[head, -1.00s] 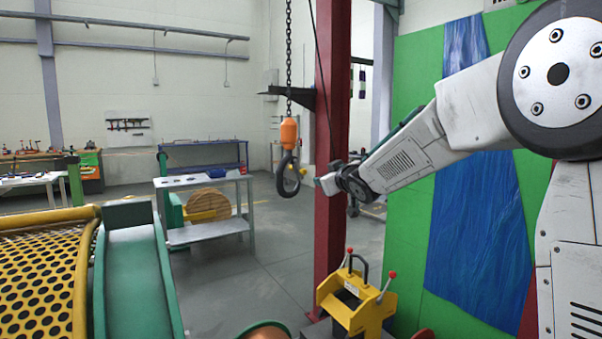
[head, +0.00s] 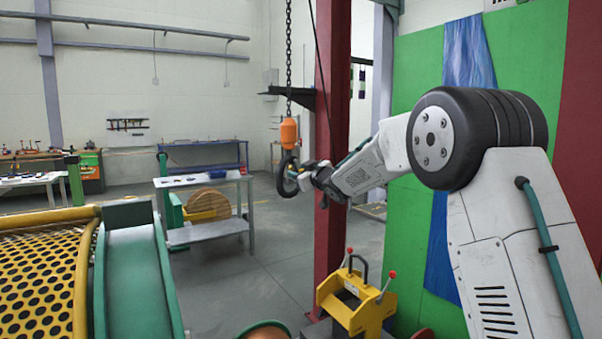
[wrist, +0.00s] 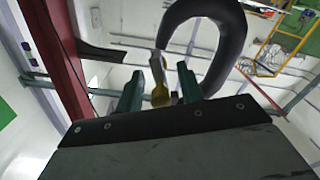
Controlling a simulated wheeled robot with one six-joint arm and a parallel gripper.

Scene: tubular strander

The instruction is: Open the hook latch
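A dark hook (head: 282,176) hangs below an orange block (head: 289,133) on a chain. In the wrist view the curved hook (wrist: 238,38) arches over at the upper right. Its latch, a small yellow piece (wrist: 160,95) with a grey end, shows between my two green fingers. My gripper (wrist: 160,88) is open, its fingers on either side of the latch with visible gaps. In the head view my gripper (head: 303,178) is right beside the hook and covers the latch. I cannot tell whether either finger touches it.
A red column (head: 334,120) stands just behind my gripper. A yellow frame with red-knobbed levers (head: 355,300) is below. A green panel wall (head: 418,100) stands behind my arm. A grey table (head: 205,233) is left of the hook, with open floor between.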

